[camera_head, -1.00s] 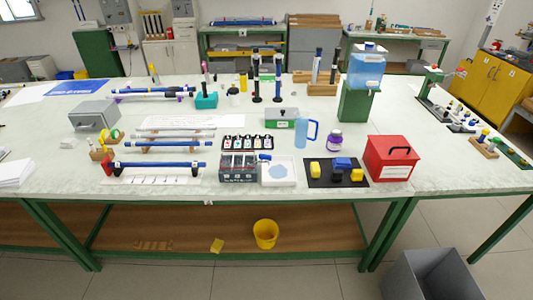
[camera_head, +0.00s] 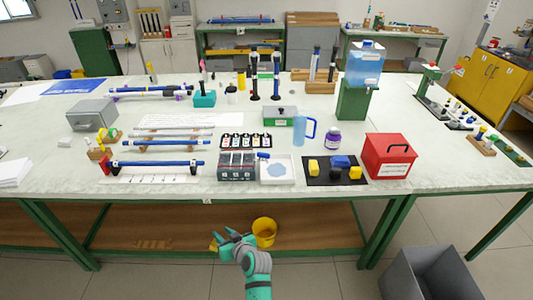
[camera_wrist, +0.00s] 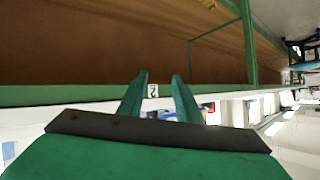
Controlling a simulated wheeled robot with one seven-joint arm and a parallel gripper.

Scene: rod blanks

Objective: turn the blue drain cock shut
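A small blue part (camera_head: 264,155), which looks like the drain cock, sticks out at the right side of a grey block with several cells (camera_head: 236,174). It sits at the back edge of a white tray (camera_head: 290,181) holding a pale blue patch. Its handle angle is too small to read. My gripper (camera_head: 228,234) is in front of the table, below the top's front edge and well short of the blue part. In the wrist view my gripper (camera_wrist: 160,78) has its two green fingers apart with nothing between them. The wrist view does not show the cock.
Bottles in a rack (camera_head: 246,141) stand behind the block. A blue rod on supports (camera_head: 155,163) lies left. A black mat (camera_head: 322,180) with yellow and blue pieces and a red box (camera_head: 389,157) stand right. A yellow bucket (camera_head: 265,230) is on the lower shelf.

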